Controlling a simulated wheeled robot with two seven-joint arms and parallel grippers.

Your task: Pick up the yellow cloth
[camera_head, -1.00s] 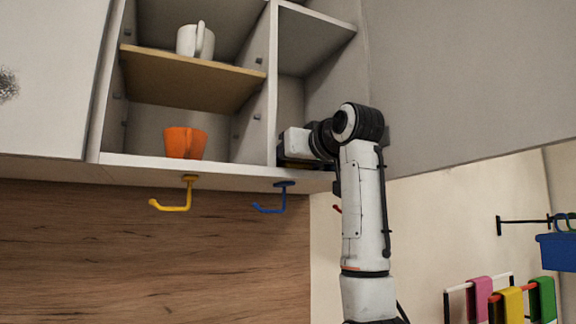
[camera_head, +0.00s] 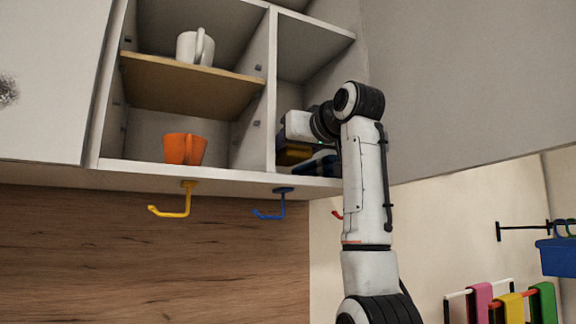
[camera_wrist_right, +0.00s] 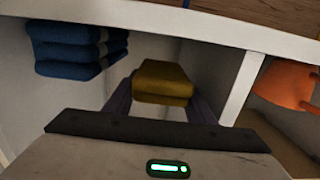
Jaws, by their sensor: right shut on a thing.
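The folded yellow cloth (camera_wrist_right: 163,82) is between the two fingers of my right gripper (camera_wrist_right: 162,104) in the right wrist view. The gripper is shut on it. In the head view my right gripper (camera_head: 293,150) is inside the right cabinet compartment, and the yellow cloth (camera_head: 291,155) shows as a dark yellow patch at its lower side. The cloth appears raised off the compartment floor. My left gripper is not in view.
A stack of folded blue cloths (camera_wrist_right: 75,48) lies beside the yellow cloth. An orange cup (camera_head: 183,148) stands across the divider (camera_head: 271,90), with a white cup (camera_head: 194,47) above. Yellow (camera_head: 188,200) and blue (camera_head: 272,206) hooks hang below. Coloured cloths (camera_head: 481,300) hang lower right.

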